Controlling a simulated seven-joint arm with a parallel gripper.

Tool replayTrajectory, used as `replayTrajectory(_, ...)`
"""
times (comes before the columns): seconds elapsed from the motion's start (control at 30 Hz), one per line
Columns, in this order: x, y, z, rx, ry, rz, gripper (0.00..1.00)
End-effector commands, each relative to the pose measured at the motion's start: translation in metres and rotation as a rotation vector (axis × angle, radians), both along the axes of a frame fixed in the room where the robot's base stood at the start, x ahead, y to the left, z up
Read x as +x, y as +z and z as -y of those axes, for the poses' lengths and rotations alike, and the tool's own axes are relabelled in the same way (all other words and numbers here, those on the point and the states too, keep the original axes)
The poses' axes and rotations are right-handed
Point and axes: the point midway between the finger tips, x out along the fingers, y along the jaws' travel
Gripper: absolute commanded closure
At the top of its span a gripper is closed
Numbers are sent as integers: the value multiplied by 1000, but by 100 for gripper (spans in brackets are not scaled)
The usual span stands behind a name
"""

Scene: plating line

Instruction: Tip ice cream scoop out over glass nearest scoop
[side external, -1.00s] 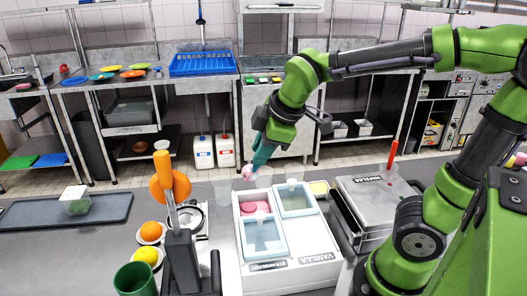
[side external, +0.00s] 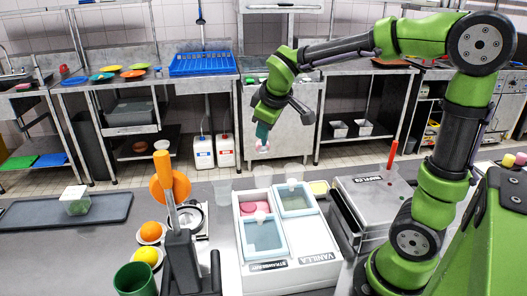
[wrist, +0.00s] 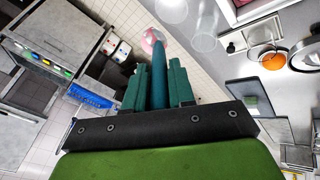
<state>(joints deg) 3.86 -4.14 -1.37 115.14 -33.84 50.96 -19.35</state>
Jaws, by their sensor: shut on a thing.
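My gripper (side external: 263,128) is shut on the teal handle of the ice cream scoop (wrist: 158,75) and holds it in the air above the back edge of the counter. Pink ice cream (side external: 262,147) shows at the scoop's lower end; it also shows in the wrist view (wrist: 151,41). Clear glasses stand along the back of the counter: one at the left (side external: 223,190), others behind the tub. In the wrist view one glass (wrist: 204,36) is right of the scoop head and another (wrist: 171,9) is above it, both apart from it.
A white ice cream tub (side external: 320,255), marked strawberry and vanilla, stands in front of the glasses. A waffle box (side external: 370,190) is right of it. An orange-handled press (side external: 180,255), fruit plates and a green cup (side external: 135,280) are at left. Space above the counter is clear.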

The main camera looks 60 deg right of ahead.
Motion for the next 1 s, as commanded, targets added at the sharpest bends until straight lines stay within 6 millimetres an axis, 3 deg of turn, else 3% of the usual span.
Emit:
replayTrajectory(0.5, 1, -41, 1, 7, 0, -7, 100)
replayTrajectory(1.0, 30, -30, 30, 297, -1, -291, 100)
